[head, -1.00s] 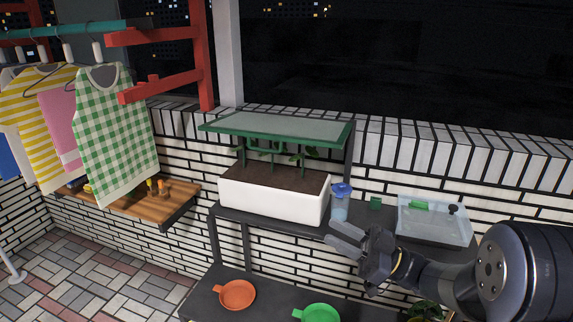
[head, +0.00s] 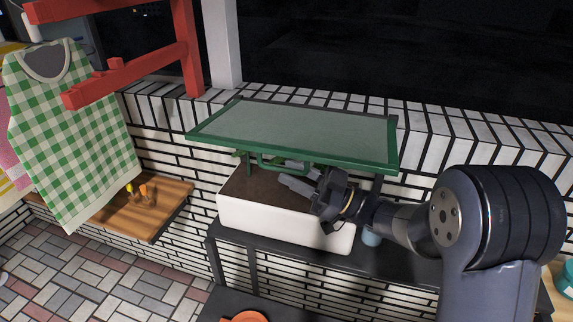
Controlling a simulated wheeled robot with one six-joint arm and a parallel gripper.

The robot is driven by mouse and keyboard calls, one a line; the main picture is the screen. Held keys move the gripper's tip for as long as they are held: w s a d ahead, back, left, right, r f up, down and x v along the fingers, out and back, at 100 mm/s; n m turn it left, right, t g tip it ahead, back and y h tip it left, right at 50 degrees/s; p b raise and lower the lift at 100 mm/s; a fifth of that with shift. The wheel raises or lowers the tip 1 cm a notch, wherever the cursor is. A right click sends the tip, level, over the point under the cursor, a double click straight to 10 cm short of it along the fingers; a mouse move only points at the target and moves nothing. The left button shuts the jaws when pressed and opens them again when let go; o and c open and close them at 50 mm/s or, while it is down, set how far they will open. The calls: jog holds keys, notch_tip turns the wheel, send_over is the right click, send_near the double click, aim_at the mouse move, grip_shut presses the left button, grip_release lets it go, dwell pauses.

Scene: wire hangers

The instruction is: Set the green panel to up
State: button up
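The green panel (head: 297,131) is a green-framed, pale sheet over the white planter box (head: 285,219) with brown soil. It slopes gently, its near edge lower than its far edge. A green handle bar (head: 281,164) hangs under its near edge. My gripper (head: 300,184) is just below the near edge, over the planter, right of the handle's middle. Its fingers point left toward the handle; I cannot tell whether they touch it. The fingers look parted, but the gap is hard to see. The plants are mostly hidden under the panel.
A dark shelf (head: 270,240) bears the planter. A blue cup (head: 371,236) is partly hidden behind my arm. An orange pan (head: 245,316) lies on the lower shelf. A red frame (head: 180,45) and checked garment (head: 72,130) are at left.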

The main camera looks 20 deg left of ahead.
jog(key=shift+x, duration=1.1)
grip_shut()
